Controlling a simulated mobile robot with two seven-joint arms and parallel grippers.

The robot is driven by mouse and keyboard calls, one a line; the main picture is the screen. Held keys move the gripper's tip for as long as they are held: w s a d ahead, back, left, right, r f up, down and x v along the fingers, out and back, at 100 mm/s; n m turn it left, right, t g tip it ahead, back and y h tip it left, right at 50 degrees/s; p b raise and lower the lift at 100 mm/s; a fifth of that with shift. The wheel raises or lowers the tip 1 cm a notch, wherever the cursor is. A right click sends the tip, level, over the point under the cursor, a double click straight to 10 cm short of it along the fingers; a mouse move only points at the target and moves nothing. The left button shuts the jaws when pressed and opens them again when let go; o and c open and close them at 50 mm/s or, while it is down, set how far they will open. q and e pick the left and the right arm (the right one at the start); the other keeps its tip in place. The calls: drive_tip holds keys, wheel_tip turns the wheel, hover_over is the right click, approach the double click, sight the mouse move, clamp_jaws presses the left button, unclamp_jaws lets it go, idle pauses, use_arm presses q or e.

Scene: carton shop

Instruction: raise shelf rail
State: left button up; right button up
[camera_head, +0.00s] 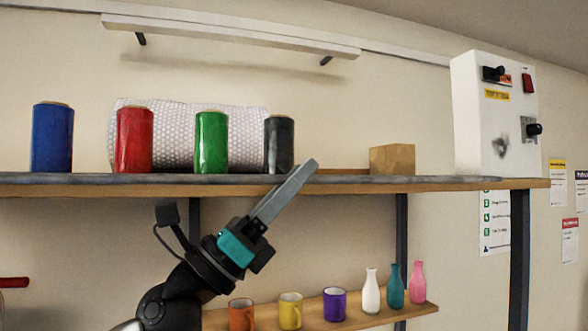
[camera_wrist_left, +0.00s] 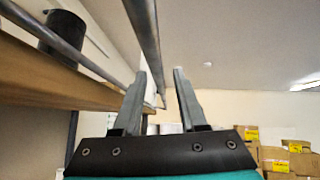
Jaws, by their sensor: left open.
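The shelf rail (camera_head: 430,180) is a long grey bar along the front edge of the upper wooden shelf. My left gripper (camera_head: 306,168) reaches up from below, its fingertips overlapping the rail in the head view, near the black roll. In the left wrist view the gripper (camera_wrist_left: 162,74) is open. A dark grey bar (camera_wrist_left: 146,35) runs from the top edge down between the two fingers, with nothing gripped. A second grey bar (camera_wrist_left: 70,48) lies along the shelf edge to the left; I cannot tell which bar is the rail there. My right gripper is not in view.
Blue (camera_head: 52,138), red (camera_head: 134,140), green (camera_head: 211,142) and black (camera_head: 279,145) rolls stand on the upper shelf before bubble wrap (camera_head: 180,120). A cardboard box (camera_head: 392,160) stands right. Mugs and bottles line the lower shelf (camera_head: 385,316). A white control box (camera_head: 490,120) hangs right.

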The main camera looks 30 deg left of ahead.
use_arm(q)
clamp_jaws()
idle(0.4)
